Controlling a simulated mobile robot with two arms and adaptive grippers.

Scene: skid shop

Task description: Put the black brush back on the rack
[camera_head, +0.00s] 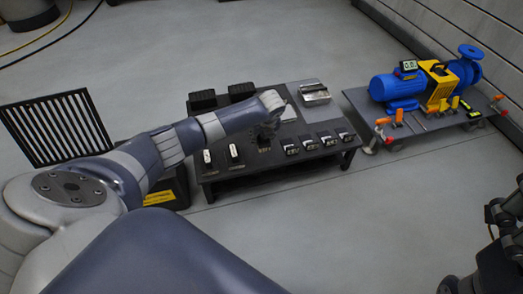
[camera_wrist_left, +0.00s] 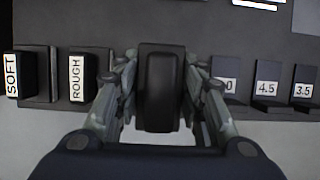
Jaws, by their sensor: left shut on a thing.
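My left gripper (camera_head: 265,138) is over the front part of the low black table, with its fingers on either side of a black block, which appears to be the black brush (camera_wrist_left: 162,88). The brush is upright between the fingers in the left wrist view; its lower end is partly hidden. The holders labelled SOFT (camera_wrist_left: 28,74) and ROUGH (camera_wrist_left: 90,76) are on the rack to the left of it. I cannot tell whether the brush touches the rack. At the right edge, dark parts of my right gripper (camera_head: 498,225) show; its fingers are not clear.
The black table (camera_head: 285,172) carries several labelled blocks (camera_head: 310,143) along its front right, two black blocks (camera_head: 203,100) at the back and a silver vise (camera_head: 314,92). A blue pump (camera_head: 398,88) stands on a second table. A black grille (camera_head: 60,128) stands at the left.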

